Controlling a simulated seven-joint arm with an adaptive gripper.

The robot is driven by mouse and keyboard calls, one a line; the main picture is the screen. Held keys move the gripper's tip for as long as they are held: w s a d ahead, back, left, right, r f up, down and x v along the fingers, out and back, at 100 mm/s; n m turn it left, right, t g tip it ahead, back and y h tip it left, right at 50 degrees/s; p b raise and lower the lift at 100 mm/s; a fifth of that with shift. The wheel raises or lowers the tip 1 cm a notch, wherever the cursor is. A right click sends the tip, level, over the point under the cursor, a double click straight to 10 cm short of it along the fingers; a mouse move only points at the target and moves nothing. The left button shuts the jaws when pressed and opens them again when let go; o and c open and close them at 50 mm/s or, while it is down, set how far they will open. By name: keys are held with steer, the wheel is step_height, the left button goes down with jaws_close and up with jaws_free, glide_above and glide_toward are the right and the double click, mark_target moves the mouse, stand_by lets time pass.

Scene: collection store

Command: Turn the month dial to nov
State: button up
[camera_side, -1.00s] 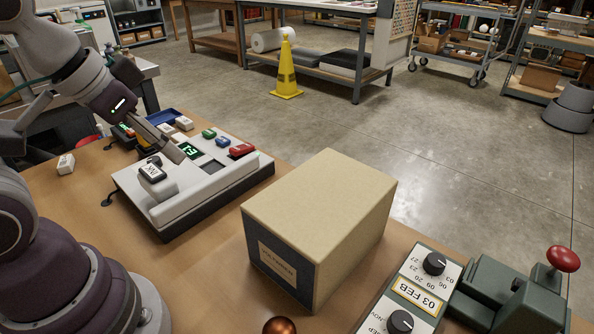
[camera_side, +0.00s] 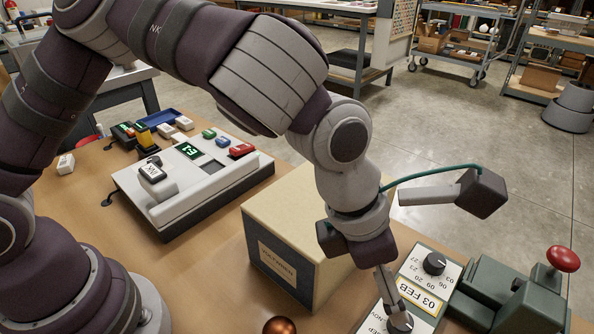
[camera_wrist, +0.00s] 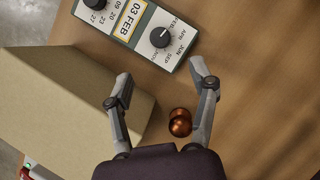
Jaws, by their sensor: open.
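The dial panel (camera_wrist: 128,45) is a pale plate in a dark green frame with a window reading "03 FEB". The month dial (camera_wrist: 160,37) is a black knob ringed by month marks; it also shows in the side view (camera_side: 400,322), partly hidden by my gripper. The day dial (camera_side: 434,264) is a second black knob at the panel's far end. My gripper (camera_wrist: 160,83) is open and empty. In the wrist view its fingertips are spread either side of the panel's month end. In the side view its fingers reach down close to the month dial; contact cannot be told.
A large cardboard-coloured box (camera_side: 288,200) stands close beside my gripper. A dark green press with a red knob (camera_side: 563,258) stands right of the panel. A copper ball-like thing (camera_wrist: 180,122) lies near my fingers. A white keyed device (camera_side: 215,185) sits farther left.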

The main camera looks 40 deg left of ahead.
steer(key=x, duration=1)
jaws_close()
